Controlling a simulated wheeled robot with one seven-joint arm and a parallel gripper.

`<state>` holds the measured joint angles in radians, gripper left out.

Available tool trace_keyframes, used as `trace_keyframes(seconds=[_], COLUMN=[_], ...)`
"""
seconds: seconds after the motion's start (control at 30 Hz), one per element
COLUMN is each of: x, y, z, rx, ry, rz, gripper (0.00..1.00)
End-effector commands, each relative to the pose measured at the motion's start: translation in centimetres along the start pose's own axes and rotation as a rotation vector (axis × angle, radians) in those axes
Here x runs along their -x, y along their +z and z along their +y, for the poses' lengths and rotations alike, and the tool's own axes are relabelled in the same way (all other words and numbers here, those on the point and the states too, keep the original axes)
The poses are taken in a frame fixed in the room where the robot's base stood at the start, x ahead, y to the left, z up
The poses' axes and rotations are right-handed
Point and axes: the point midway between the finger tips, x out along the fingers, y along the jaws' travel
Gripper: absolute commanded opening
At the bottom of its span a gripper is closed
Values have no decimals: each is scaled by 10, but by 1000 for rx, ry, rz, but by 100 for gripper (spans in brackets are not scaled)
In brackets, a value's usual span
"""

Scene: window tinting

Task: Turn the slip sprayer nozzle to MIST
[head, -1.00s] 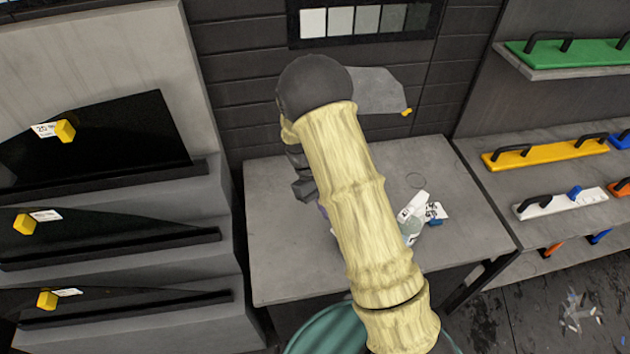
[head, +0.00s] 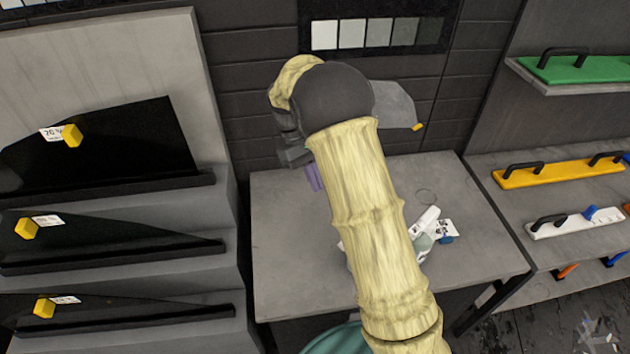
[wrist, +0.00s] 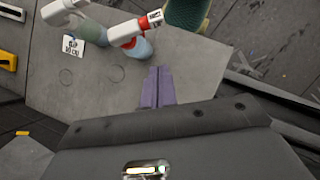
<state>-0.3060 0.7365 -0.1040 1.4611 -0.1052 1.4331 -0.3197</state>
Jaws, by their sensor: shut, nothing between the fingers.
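Two spray bottles stand on the grey table. One, with a white head and pale green body (wrist: 92,33), is beside a white card (wrist: 72,46) that seems to read SLIP; it also shows in the head view (head: 424,243), partly behind my arm. The other, with a red collar and bluish body (wrist: 136,49), has a small tag by its head; in the head view my arm hides most of it. The nozzle settings are too small to read. My gripper (wrist: 157,72) has purple fingers, shut and empty, above the table and apart from both bottles; it also shows in the head view (head: 315,178).
The table (head: 290,270) is bare at left. A teal bin (head: 335,338) stands at its front. Dark film panels (head: 110,150) on a stepped rack are at left. Shelves with yellow (head: 560,173), green and white tools are at right. A grey plate (head: 395,105) is behind my arm.

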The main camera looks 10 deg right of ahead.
Motion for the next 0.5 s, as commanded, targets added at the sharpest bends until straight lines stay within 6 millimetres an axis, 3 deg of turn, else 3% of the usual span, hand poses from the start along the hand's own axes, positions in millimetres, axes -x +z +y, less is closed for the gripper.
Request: trace_keyframes(seconds=[0.27,0.5], x=[-2,-21], y=[2,28], z=[0,7], rx=[-7,-102], ry=[-1,-25], rz=[12,148], gripper=[0,0])
